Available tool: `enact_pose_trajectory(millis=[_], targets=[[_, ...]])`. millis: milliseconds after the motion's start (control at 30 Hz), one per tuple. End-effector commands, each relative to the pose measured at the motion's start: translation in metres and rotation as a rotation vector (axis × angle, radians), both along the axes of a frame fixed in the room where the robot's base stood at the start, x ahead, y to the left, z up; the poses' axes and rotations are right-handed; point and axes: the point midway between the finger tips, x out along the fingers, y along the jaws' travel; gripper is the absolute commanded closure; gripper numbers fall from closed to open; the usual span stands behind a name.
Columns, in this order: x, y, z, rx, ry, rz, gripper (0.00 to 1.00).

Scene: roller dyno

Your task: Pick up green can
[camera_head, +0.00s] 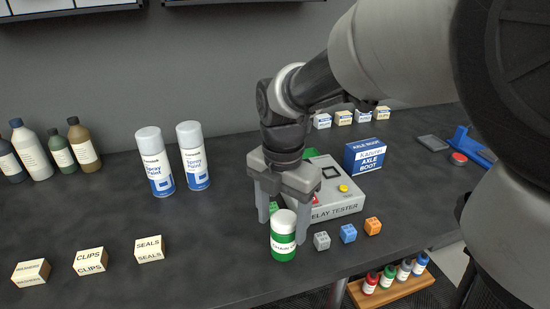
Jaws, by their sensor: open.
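The green can (283,246) has a white lid and a white label band. It stands upright on the dark bench near the front edge, in the middle of the head view. My gripper (283,231) is open and points down at the can. One finger shows at the can's left and the other at its right, with the can's top in view between them. The right finger appears close to the can's side. I cannot tell whether either finger touches it or how far the can is between them in depth.
A relay tester (334,199) stands just behind my gripper. Small grey (321,240), blue (348,233) and orange (373,226) blocks lie right of the can. Two spray cans (157,172) stand back left. Small boxes (90,261) sit front left. Bench between is clear.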

Motion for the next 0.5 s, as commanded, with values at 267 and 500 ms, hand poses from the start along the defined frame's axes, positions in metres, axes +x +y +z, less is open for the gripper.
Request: enact_pose_trajectory(millis=[267, 500], targets=[[-0.004, -0.004, -0.039, -0.001, 0.003, 0.0, 0.37], [-0.004, -0.003, -0.052, -0.001, 0.001, 0.0, 0.37]])
